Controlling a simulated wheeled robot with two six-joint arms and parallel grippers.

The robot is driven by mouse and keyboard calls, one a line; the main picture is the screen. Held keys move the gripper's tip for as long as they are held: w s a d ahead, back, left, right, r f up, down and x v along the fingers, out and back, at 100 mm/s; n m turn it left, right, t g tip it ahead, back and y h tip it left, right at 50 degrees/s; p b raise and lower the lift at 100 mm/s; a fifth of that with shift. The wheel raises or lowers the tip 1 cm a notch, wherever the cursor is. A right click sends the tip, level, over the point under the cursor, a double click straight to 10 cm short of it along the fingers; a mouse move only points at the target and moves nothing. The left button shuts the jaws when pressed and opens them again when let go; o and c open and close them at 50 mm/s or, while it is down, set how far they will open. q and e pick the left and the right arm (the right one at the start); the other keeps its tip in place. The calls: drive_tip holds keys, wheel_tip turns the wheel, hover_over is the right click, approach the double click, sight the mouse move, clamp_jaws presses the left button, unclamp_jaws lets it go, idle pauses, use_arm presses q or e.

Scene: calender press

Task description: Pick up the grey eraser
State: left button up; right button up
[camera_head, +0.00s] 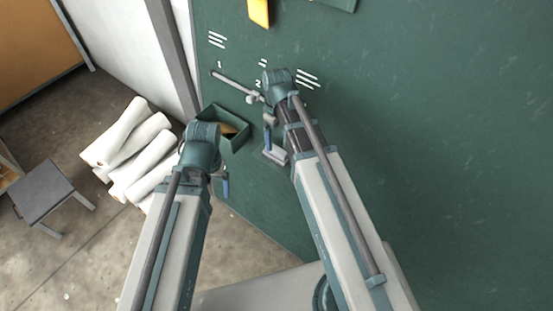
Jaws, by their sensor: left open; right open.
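I cannot make out the grey eraser for certain. A small grey block-like shape (275,157) shows beside my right gripper; I cannot tell if it is the eraser or part of the gripper. My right gripper (268,138) is open, mostly hidden by its own wrist, over the green surface (430,130). My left gripper (222,184) is open, largely behind its wrist, below the green tray and near the surface's left edge. Neither gripper visibly holds anything.
A green open tray (241,140) holds something brown. A grey rod (235,83) lies near white marks. A yellow piece (259,12) is at the top. White rolls (125,140) and a grey stool (42,188) are at left. The surface's right side is clear.

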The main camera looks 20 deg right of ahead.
sight(277, 149)
drive_tip(key=shift+w+f+b, duration=0.1)
drive_tip(key=shift+f+b, duration=3.6)
drive_tip(key=shift+f, duration=0.6)
drive_tip(key=shift+r, duration=0.1)
clamp_jaws()
